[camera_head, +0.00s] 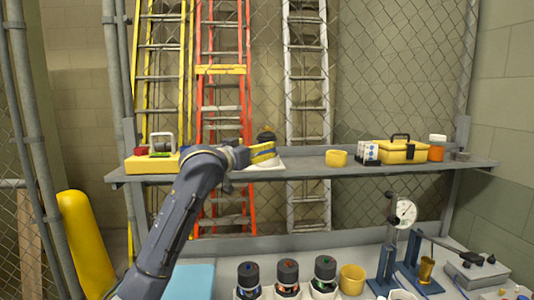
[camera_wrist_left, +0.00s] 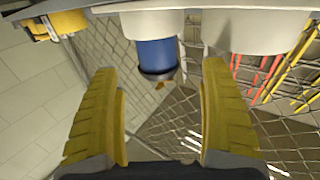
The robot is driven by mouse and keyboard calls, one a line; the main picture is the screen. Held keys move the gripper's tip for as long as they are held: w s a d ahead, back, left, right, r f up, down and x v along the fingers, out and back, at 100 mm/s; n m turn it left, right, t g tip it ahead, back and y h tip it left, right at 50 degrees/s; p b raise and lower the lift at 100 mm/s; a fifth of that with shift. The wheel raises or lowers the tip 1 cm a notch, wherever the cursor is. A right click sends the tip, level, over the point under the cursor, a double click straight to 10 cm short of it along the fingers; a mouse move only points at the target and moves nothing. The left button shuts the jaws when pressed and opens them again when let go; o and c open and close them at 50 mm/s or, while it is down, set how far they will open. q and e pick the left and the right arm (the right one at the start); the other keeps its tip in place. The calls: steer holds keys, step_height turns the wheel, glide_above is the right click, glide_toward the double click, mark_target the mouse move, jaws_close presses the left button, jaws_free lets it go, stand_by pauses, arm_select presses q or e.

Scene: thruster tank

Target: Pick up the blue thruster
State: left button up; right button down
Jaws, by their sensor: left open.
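In the left wrist view, which looks upside down, a blue cylinder with a dark end band (camera_wrist_left: 155,56) that looks like the blue thruster shows between and beyond my left fingers. In the head view its dark top (camera_head: 266,136) shows above the upper shelf, its body hidden behind my gripper. A white base (camera_head: 267,163) lies under it. My left gripper (camera_head: 263,152) is open, its yellow fingers level with the thruster; it also shows in the left wrist view (camera_wrist_left: 160,75). I see no contact. My right gripper is in neither view.
A yellow box (camera_head: 152,164) sits left on the grey shelf (camera_head: 310,170); a yellow cup (camera_head: 336,158) and yellow toolbox (camera_head: 403,152) stand right. Below are dark-capped units marked blue (camera_head: 249,277), red (camera_head: 287,275) and green (camera_head: 325,270), and a dial gauge stand (camera_head: 405,212).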

mark_target(266, 137)
arm_select(q)
steer(key=shift+x, duration=3.85)
steer(key=shift+s+d, duration=0.15)
steer(key=shift+c, duration=0.3)
steer(key=c, duration=1.3)
